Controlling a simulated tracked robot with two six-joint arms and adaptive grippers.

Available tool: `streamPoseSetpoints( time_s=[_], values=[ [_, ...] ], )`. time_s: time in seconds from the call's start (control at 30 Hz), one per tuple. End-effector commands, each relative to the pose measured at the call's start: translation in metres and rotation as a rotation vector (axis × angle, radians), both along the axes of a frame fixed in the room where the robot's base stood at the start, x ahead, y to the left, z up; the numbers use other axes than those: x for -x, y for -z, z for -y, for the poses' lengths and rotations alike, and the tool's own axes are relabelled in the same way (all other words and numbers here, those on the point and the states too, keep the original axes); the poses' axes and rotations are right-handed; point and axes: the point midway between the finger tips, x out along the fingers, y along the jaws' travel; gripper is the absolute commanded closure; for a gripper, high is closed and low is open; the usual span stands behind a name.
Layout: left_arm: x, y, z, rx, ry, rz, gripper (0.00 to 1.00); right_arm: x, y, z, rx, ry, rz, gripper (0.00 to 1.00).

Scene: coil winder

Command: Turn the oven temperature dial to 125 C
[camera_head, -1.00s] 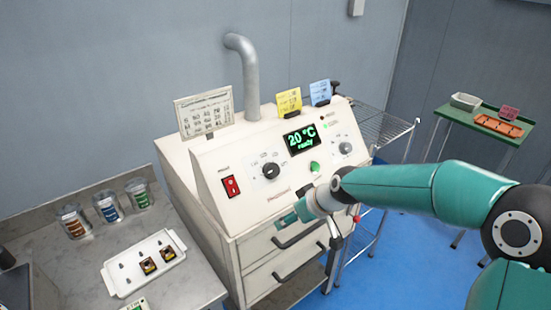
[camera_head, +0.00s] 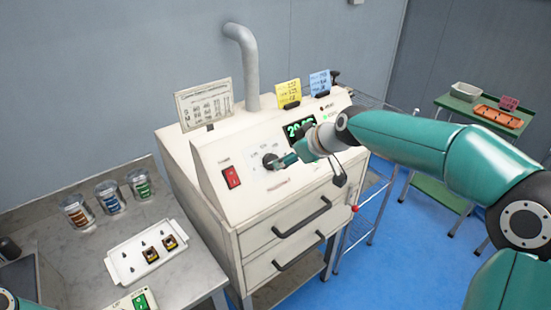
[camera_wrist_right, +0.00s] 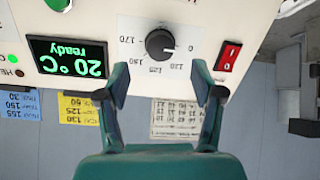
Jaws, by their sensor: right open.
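The oven's black temperature dial (camera_head: 270,160) is on the white sloped front panel, partly covered by my right gripper in the head view. In the wrist view, upside down, the dial (camera_wrist_right: 160,43) has a white pointer toward the right, near the label 0; other printed numbers ring it. My right gripper (camera_head: 281,161) is at the dial's right side in the head view. In the wrist view its two fingers (camera_wrist_right: 160,82) are apart, with the dial beyond the gap between them. The green display (camera_wrist_right: 67,57) reads 20 °C ready. My left gripper is not in view.
A red rocker switch (camera_head: 231,177) is left of the dial. Yellow (camera_head: 288,93) and blue (camera_head: 320,83) notes and a printed card (camera_head: 204,104) stand on top. Drawers with bar handles (camera_head: 300,217) are below. A white tray (camera_head: 124,265) lies on the left bench.

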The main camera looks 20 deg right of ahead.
Motion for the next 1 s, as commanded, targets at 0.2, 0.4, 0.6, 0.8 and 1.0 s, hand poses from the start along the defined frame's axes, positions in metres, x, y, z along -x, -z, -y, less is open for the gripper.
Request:
streamPoseSetpoints(
  time_s=[0.2,0.4,0.6,0.8,1.0],
  values=[
    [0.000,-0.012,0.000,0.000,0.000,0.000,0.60,-0.028,0.030,-0.012,0.000,0.000,-0.002,0.33],
    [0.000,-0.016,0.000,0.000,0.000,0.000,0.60,-0.043,0.045,-0.018,0.000,0.000,-0.001,0.33],
    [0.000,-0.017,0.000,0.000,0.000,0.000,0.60,-0.046,0.050,-0.020,0.000,0.001,0.001,0.33],
    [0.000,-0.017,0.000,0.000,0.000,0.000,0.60,-0.046,0.050,-0.020,0.000,-0.001,0.001,0.36],
    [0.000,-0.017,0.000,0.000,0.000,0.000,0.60,-0.046,0.049,-0.021,0.000,-0.001,0.001,0.70]
  ],
)
